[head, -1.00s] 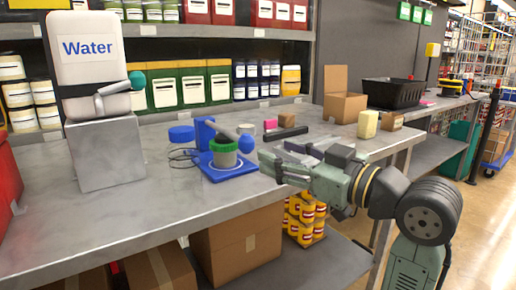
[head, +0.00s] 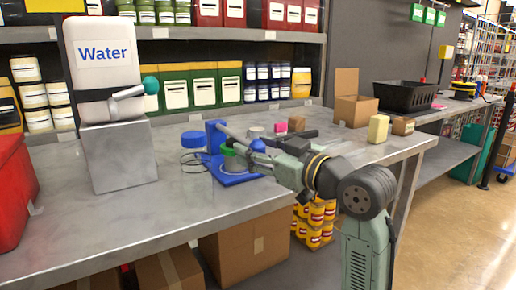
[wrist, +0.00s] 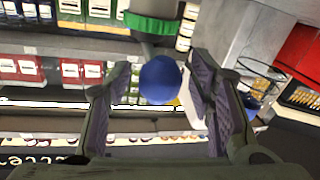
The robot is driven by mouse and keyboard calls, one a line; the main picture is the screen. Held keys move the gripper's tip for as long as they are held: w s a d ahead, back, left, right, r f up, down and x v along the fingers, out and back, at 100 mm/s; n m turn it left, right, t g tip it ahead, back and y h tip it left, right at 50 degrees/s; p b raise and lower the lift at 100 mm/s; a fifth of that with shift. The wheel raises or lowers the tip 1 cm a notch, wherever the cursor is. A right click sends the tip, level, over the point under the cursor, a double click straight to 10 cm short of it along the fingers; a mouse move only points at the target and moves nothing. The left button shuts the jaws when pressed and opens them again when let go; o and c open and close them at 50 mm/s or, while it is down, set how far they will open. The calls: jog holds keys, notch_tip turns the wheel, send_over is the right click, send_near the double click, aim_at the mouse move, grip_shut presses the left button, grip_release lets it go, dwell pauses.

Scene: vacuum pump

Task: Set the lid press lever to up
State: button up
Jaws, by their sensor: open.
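The lid press stands on the workbench in the head view, with a blue base (head: 238,179) and a blue upright. Its grey lever (head: 236,134) slopes slightly down to the right from the upright. The lever ends in a blue knob (head: 258,145). A green-rimmed vessel (head: 228,158) sits under the lever, partly hidden by my gripper. My gripper (head: 256,154) is open at the lever's free end. In the wrist view the blue knob (wrist: 160,80) shows between the open fingers of my gripper (wrist: 160,92), with gaps on both sides.
A water container (head: 103,50) stands on a grey block (head: 118,155) at the left. Pink (head: 297,123) and yellow (head: 378,128) blocks, a cardboard box (head: 355,110) and a black basket (head: 405,96) are to the right.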

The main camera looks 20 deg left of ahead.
jog(key=shift+c, duration=0.4)
grip_shut()
dwell(0.4)
